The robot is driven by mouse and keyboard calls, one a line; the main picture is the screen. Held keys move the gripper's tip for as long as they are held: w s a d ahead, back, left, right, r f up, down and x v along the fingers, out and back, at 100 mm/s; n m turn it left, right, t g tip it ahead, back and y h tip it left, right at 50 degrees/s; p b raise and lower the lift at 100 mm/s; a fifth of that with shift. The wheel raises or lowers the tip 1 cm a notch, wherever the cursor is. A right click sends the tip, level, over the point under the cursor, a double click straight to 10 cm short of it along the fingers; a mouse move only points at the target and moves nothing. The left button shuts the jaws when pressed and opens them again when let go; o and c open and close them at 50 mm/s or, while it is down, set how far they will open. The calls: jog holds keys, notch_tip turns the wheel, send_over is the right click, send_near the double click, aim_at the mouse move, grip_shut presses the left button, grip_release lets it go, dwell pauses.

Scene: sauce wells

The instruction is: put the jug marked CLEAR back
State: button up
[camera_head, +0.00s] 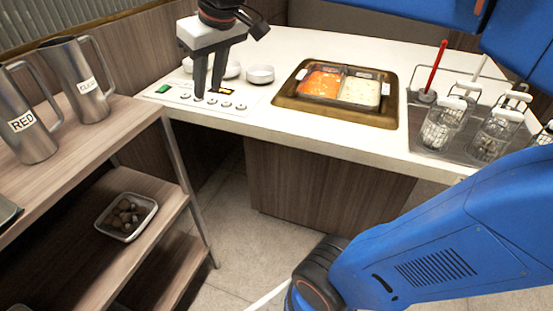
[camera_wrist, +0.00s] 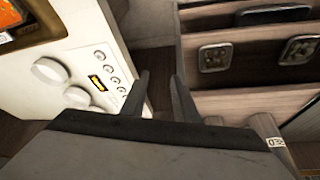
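The jug marked CLEAR (camera_head: 88,98) is a metal jug with a handle and a white label. It stands upright on the top board of the wooden shelf unit (camera_head: 112,125) at the left of the head view.
The white counter (camera_head: 300,50) carries a control panel (camera_head: 185,98), white bowls (camera_head: 260,74) and a hotpot (camera_head: 300,108) with a red and a pale half. Wire baskets (camera_head: 440,128) stand at right. A dish of round brown items (camera_head: 108,232) sits on a lower shelf.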

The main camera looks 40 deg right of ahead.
jog(key=s+d+f+m, duration=0.1)
jog(key=s+d+f, duration=0.2)
jog(key=s+f, duration=0.4)
jog(key=s+d+f+m+h, duration=0.1)
jog(key=s+d+f+m, duration=0.1)
jog(key=s+d+f, duration=0.2)
jog(key=s+f, duration=0.3)
jog(key=f, duration=0.5)
jog(key=shift+s+d, duration=0.15)
jog(key=shift+s, duration=0.25)
